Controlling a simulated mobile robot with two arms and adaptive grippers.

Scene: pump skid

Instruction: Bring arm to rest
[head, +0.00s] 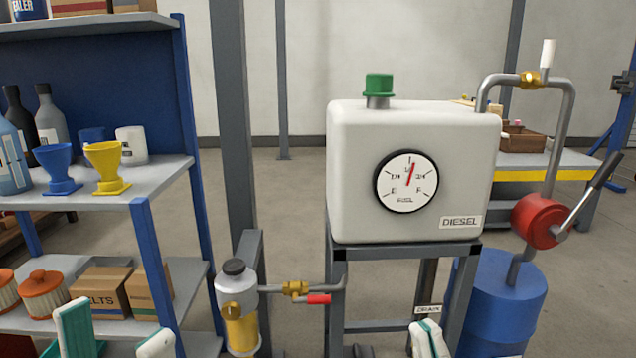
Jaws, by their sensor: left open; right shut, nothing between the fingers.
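My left gripper (115,325) shows at the bottom left of the head view. Its two pale fingers with green pads stand well apart, with nothing between them, in front of the lower blue shelf. My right gripper (428,336) shows at the bottom edge, right of centre, in front of the tank stand. Its fingers are together and hold nothing. Only the finger ends of both grippers are in view; the arms are out of the picture.
A white diesel tank (340,170) with a gauge stands on a grey frame (338,295). A filter bowl (240,325) with a red-handled valve (318,299) sits left of it. A blue drum (500,305) with a red pump (538,220) stands right. Shelves (150,190) hold funnels, bottles and boxes.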

